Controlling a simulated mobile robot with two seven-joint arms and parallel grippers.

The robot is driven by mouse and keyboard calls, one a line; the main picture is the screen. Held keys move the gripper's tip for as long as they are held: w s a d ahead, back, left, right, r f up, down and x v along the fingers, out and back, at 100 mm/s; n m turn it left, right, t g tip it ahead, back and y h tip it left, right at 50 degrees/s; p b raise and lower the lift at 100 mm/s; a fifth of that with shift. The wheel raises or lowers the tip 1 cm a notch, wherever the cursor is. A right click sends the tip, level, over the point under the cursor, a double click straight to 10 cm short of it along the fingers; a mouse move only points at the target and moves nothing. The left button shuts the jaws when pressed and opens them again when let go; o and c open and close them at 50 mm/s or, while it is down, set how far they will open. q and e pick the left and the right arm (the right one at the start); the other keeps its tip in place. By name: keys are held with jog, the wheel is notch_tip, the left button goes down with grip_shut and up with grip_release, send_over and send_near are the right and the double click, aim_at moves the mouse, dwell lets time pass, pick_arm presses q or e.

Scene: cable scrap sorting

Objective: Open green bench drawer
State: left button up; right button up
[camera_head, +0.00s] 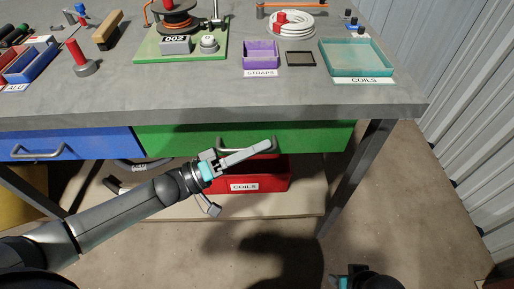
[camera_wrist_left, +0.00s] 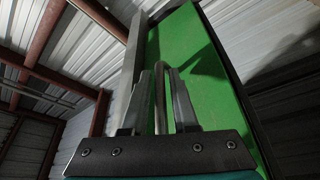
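The green drawer (camera_head: 320,137) is under the grey bench top, right of the blue drawer, and its front looks flush with the bench. Its metal handle (camera_head: 224,143) is partly hidden behind my left gripper (camera_head: 268,146). In the left wrist view, the handle bar (camera_wrist_left: 160,95) stands between the two fingers of my left gripper (camera_wrist_left: 160,80), with a narrow gap visible beside it, so the fingers look open around it. The green front (camera_wrist_left: 208,80) fills the right side there. My right gripper (camera_head: 340,281) is at the bottom edge, mostly cut off, and its fingers are unclear.
The blue drawer (camera_head: 70,143) with its own handle is at left. A red COILS bin (camera_head: 270,180) sits on the lower shelf (camera_head: 300,205) under the drawer. The bench top holds a teal tray (camera_head: 357,73), a purple bin (camera_head: 261,60) and a green board (camera_head: 150,47). Floor at right is clear.

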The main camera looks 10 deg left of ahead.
pick_arm(q)
grip_shut()
dwell(1.4)
